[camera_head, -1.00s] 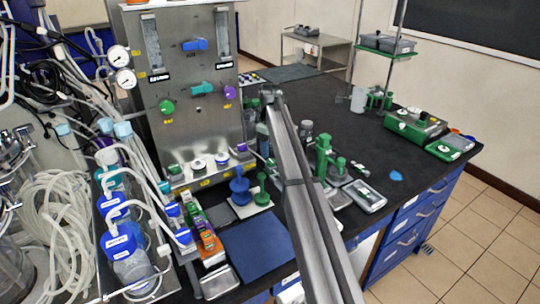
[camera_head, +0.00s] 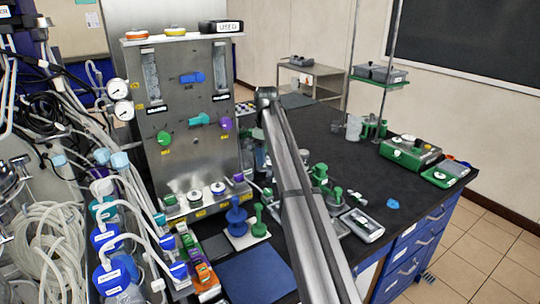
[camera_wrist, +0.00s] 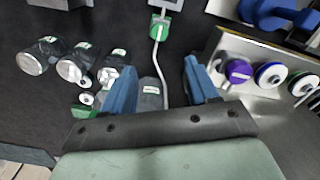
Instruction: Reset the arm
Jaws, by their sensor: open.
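My arm rises from the lower edge of the head view, and its upper end (camera_head: 267,97) stands in front of the dark bench, just right of the steel panel. The fingers cannot be made out in that view. In the wrist view my gripper (camera_wrist: 160,82) shows two blue fingers spread apart with nothing held between them. Below the fingers is the dark bench top, with a green-based fitting and a pale tube (camera_wrist: 157,55) running between them. A purple knob (camera_wrist: 238,71) lies to the right of the right finger.
The steel panel (camera_head: 185,125) with gauges and knobs stands left of my arm. Blue and green stands (camera_head: 236,217) are in front of it. Glass vessels (camera_wrist: 72,65) lie left of the fingers. A green device (camera_head: 408,150) is at the right; the bench's back middle is fairly clear.

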